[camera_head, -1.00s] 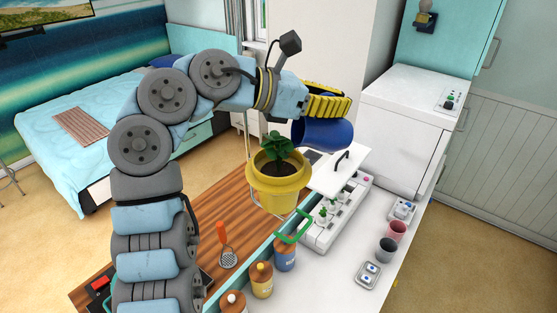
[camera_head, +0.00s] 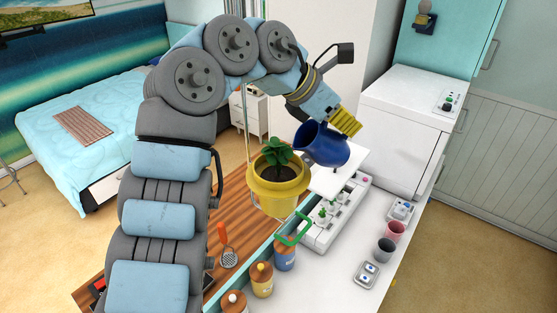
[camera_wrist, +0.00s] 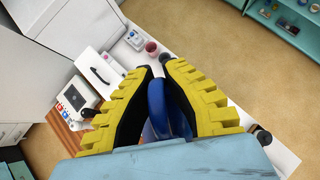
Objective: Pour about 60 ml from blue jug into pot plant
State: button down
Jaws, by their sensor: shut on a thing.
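The blue jug (camera_head: 322,146) is in my gripper (camera_head: 345,124) in the head view, just right of the pot plant and a little above its rim. It is tilted, with its open mouth up and to the left, toward the plant. No liquid stream shows. The pot plant, a yellow pot (camera_head: 277,192) with green leaves and dark soil, hangs at the middle of the head view. In the wrist view my gripper (camera_wrist: 167,68) has its yellow ribbed fingers shut around the blue jug (camera_wrist: 165,112), which is mostly hidden between them.
Open floor lies further right.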

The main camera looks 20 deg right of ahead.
jog(key=shift+d+f+y, duration=0.3)
jog(key=shift+f+y, duration=0.15)
jog(key=shift+y, duration=0.25)
jog(key=shift+s+d+f+p, duration=0.1)
jog(key=shift+f+p, duration=0.05)
jog(key=shift+p, duration=0.15)
jog(key=d+f+t+y+p, duration=0.1)
jog(key=d+f+y+p, duration=0.4)
jog(key=f+y+p, duration=0.3)
jog(key=shift+s+d+f, duration=0.2)
jog(key=shift+s+f, duration=0.15)
jog(key=shift+s, duration=0.1)
dwell(0.3)
